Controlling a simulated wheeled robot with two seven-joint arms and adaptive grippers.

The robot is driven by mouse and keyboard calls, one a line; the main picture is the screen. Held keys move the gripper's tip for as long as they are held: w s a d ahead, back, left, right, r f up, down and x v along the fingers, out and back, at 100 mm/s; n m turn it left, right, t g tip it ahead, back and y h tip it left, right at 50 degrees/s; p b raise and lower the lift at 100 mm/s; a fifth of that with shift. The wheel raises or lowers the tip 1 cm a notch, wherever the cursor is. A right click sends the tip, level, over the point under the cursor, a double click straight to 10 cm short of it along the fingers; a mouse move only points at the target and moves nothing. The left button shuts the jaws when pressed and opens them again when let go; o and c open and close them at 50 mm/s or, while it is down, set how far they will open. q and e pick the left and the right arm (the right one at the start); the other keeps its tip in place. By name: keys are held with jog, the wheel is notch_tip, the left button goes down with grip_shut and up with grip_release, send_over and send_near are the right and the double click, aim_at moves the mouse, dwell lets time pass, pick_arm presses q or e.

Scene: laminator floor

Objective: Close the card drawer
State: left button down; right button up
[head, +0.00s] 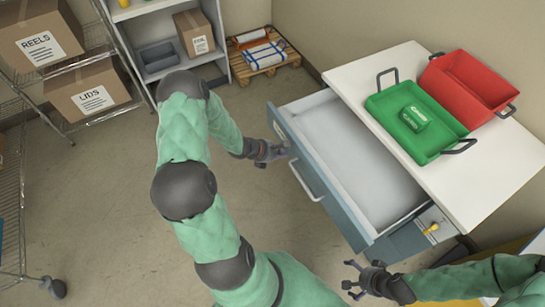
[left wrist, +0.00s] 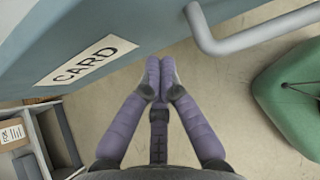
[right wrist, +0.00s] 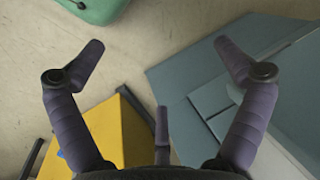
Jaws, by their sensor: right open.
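The card drawer (head: 355,165) is pulled out of the white-topped cabinet and looks empty. Its blue-grey front (head: 318,180) carries a silver bar handle (head: 305,180), and the handle also shows in the left wrist view (left wrist: 255,38). A CARD label (left wrist: 86,60) is on the front in the left wrist view. My left gripper (head: 284,151) is shut and empty, beside the drawer front near its far end, with its tips close to the front; contact cannot be told. My right gripper (head: 350,278) is open and empty, near the cabinet's lower near corner.
The cabinet top (head: 400,60) holds a green tray (head: 390,112) with a green box (head: 415,117) and a red tray (head: 470,85). A yellow-handled key or knob (head: 432,228) sits by the drawer's near side. Shelves with cartons (head: 98,93) stand at left; the floor before the drawer is clear.

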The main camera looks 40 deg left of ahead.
pick_arm(q)
jog(key=shift+w+d, duration=0.35)
jog(key=shift+w, duration=0.45)
pick_arm(e)
jog(key=shift+f, duration=0.15)
